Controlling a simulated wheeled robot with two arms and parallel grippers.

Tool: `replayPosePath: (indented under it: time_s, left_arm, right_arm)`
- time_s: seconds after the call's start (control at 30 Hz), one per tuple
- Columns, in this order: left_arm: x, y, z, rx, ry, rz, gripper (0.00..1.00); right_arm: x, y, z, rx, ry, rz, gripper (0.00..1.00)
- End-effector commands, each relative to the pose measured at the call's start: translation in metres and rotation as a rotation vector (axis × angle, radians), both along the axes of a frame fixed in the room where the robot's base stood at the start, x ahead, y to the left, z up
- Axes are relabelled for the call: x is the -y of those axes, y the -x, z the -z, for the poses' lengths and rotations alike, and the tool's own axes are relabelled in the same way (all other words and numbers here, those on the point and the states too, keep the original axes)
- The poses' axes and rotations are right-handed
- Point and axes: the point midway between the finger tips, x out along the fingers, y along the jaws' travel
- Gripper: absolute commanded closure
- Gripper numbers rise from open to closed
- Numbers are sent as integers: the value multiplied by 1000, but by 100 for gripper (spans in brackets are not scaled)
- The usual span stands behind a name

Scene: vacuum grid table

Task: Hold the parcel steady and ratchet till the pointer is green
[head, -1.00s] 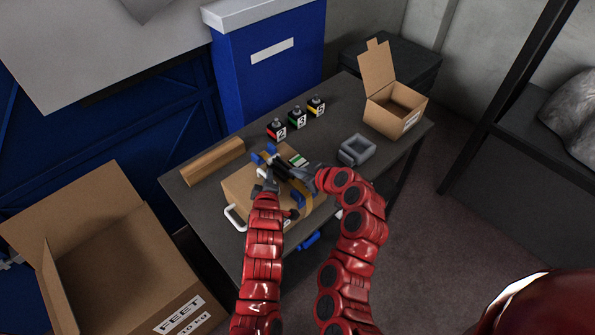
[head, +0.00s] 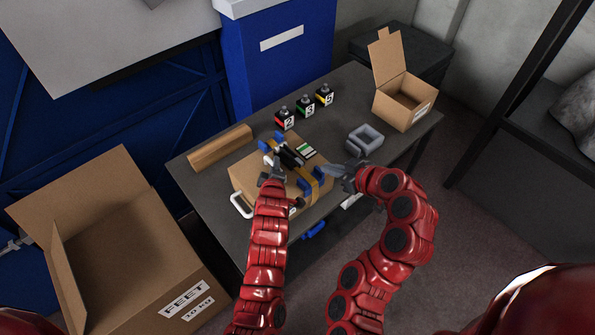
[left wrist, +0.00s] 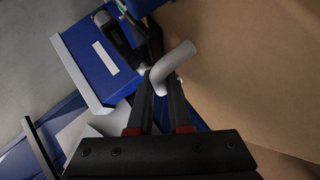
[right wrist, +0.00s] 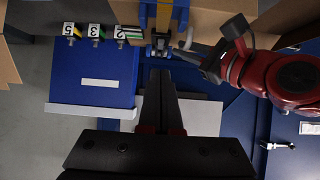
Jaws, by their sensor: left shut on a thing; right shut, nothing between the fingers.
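The parcel (head: 247,178) is a brown box on the grey table. A yellow strap (head: 306,176) runs over it, with blue edge pieces (head: 312,187) and a dark ratchet (head: 291,156) on top. A small white-and-green panel (head: 307,150) lies beside the ratchet; its pointer is too small to read. My right gripper (head: 336,172) is shut and empty, just right of the parcel, apart from the ratchet. It also shows in the right wrist view (right wrist: 161,75).
A grey open holder (head: 365,140) stands right of the parcel. An open carton (head: 405,103) is at back right, a brown bar (head: 218,148) at left. A large open box (head: 120,250) stands left of the table.

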Motion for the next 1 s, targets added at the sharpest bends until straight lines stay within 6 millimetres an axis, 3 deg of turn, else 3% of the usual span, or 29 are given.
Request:
replayPosePath:
  time_s: [0.3, 0.47, 0.63, 0.8, 1.0]
  left_arm:
    - [0, 0, 0, 0, 1, 0, 100]
    - [0, 0, 0, 0, 1, 0, 100]
    - [0, 0, 0, 0, 1, 0, 100]
    - [0, 0, 0, 0, 1, 0, 100]
    - [0, 0, 0, 0, 0, 1, 100]
  right_arm:
    - [0, 0, 0, 1, -1, 0, 100]
    - [-3, -1, 6, 11, 0, -23, 71]
    - [-17, -3, 34, 89, -30, -133, 43]
    - [-28, -3, 62, 242, -143, -189, 43]
    - [-17, -4, 81, 398, -279, -97, 43]
